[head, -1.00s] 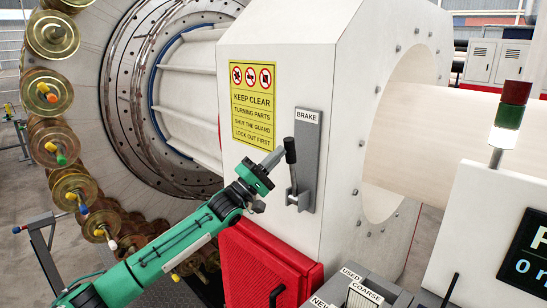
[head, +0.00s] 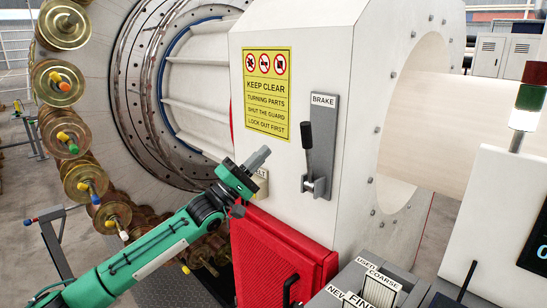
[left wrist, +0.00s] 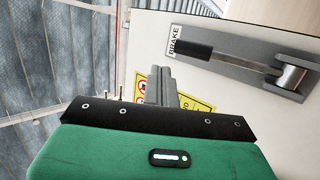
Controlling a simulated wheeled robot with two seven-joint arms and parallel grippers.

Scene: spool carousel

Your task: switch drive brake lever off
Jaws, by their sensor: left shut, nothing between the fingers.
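The brake lever (head: 307,138) has a black handle on a metal arm and stands nearly upright, handle up, on a grey plate (head: 325,125) labelled BRAKE. The plate is on the white housing's front face. My left gripper (head: 260,157) is shut and empty, to the left of the lever and a little below its handle, with a clear gap between them. In the left wrist view the lever (left wrist: 194,48) lies across the upper right, and my shut fingers (left wrist: 160,84) are left of and below its handle. My right gripper is not in view.
A yellow warning sign (head: 267,92) is above my left gripper. A small beige label (head: 262,183) shows partly behind the gripper. A red vented panel (head: 275,250) is below.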

